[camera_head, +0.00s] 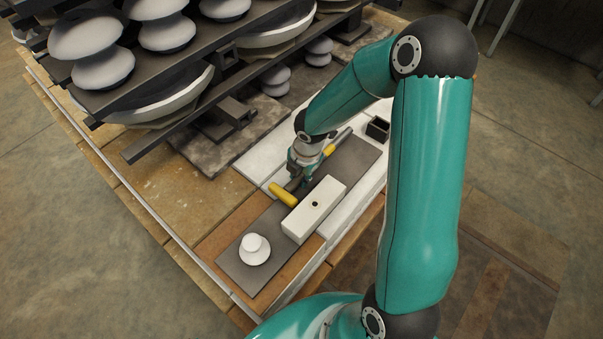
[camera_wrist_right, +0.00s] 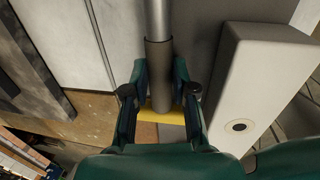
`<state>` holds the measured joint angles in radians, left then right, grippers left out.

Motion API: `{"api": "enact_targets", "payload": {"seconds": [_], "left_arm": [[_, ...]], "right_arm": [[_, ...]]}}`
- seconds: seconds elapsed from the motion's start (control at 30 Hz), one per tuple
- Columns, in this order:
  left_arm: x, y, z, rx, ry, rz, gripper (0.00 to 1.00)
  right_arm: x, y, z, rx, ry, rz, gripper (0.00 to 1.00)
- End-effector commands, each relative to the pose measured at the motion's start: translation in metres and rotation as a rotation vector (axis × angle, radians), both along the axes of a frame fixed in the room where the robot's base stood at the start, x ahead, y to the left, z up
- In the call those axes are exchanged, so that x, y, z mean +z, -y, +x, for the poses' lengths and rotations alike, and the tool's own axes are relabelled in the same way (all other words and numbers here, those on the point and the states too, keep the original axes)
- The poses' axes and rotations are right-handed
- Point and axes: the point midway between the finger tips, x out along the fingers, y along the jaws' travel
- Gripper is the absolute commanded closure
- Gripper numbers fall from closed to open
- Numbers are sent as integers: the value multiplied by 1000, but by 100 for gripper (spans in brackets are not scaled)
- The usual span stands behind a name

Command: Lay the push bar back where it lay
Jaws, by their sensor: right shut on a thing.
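The push bar has a light grey rod (camera_head: 341,137), a dark sleeve (camera_wrist_right: 159,65) and a yellow crosspiece (camera_head: 283,194). My right gripper (camera_head: 303,175) is over the long dark mat (camera_head: 232,262) and shut on the bar. In the right wrist view, the gripper's fingers (camera_wrist_right: 161,95) stand on both sides of the dark sleeve, with the yellow part (camera_wrist_right: 155,116) beyond them. A second yellow piece (camera_head: 329,150) shows close to the rod. Whether the bar touches the surface below is unclear. My left gripper is out of view.
A white block with a hole (camera_head: 315,209) lies close beside the bar on the mat. A white insulator (camera_head: 254,249) stands at the mat's near end. A small dark open box (camera_head: 377,128) stands at the far end. Racks with insulators (camera_head: 165,98) rise at upper left.

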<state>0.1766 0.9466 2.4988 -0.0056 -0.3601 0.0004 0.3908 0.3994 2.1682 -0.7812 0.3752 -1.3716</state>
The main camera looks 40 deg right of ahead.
Motion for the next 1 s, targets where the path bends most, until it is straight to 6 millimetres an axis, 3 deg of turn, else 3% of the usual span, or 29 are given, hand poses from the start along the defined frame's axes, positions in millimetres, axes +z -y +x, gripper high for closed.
{"api": "enact_targets", "payload": {"seconds": [0.73, 0.77, 0.9, 1.0], "left_arm": [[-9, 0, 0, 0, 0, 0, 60], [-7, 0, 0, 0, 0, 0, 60], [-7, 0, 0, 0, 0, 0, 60], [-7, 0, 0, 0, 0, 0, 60]], "right_arm": [[-9, 0, 1, 0, 2, -1, 100], [-8, 0, 1, 0, 2, -1, 69], [-8, 0, 0, 0, 2, -1, 46], [-8, 0, 0, 0, 1, -1, 45]]}}
